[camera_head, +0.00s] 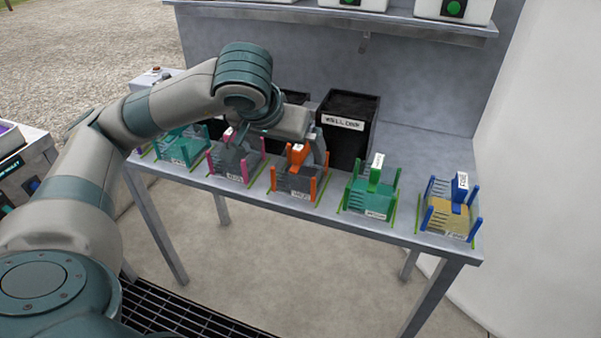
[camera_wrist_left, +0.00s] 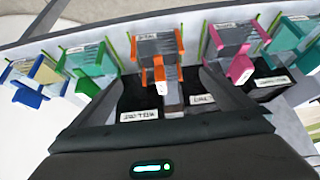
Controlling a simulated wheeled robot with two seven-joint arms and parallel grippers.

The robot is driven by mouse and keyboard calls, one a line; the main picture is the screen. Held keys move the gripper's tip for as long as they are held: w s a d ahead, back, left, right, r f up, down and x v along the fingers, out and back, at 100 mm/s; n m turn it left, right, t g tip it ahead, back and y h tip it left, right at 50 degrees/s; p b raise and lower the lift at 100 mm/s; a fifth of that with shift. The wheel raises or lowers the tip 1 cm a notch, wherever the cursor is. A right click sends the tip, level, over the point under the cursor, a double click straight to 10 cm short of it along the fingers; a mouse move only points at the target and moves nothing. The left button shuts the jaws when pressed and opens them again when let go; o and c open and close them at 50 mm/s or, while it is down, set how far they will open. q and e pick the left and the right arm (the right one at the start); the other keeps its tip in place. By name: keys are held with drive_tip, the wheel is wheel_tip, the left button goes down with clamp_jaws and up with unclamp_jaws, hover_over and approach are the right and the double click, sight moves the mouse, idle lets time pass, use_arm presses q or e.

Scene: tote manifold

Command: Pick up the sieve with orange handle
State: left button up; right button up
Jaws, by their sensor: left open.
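The sieve with the orange handle (camera_head: 296,153) sits in its stand, the middle one of the row on the bench. Its grey body (camera_head: 292,183) lies between orange posts. In the left wrist view the orange handle (camera_wrist_left: 159,72) points toward the camera, near the middle of the picture. My left gripper (camera_head: 285,146) is open, just above and behind this sieve. In the left wrist view its dark fingers (camera_wrist_left: 159,78) lie on either side of the orange handle, with gaps on both sides. No contact shows. My right gripper is in neither view.
Sieves with a teal handle (camera_head: 182,134), a pink handle (camera_head: 229,137), a green handle (camera_head: 375,172) and a blue handle (camera_head: 460,187) stand in the same row. Black bins (camera_head: 345,117) stand behind. A shelf (camera_head: 350,20) overhangs the back wall.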

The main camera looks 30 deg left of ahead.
sight(295, 162)
use_arm(q)
drive_tip(key=x, duration=0.8)
drive_tip(key=shift+f, duration=0.1)
drive_tip(key=shift+w+a+f, duration=0.1)
drive_tip(key=shift+w+f, duration=0.1)
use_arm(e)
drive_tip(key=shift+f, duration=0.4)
use_arm(q)
drive_tip(key=shift+f, duration=0.1)
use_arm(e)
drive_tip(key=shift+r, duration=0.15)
use_arm(q)
drive_tip(key=shift+w+f, duration=0.15)
drive_tip(key=shift+f, duration=0.05)
drive_tip(key=shift+p+x, duration=0.45)
drive_tip(key=shift+x, duration=1.75)
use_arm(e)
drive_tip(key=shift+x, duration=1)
use_arm(q)
drive_tip(key=shift+c, duration=0.6)
drive_tip(key=c, duration=1)
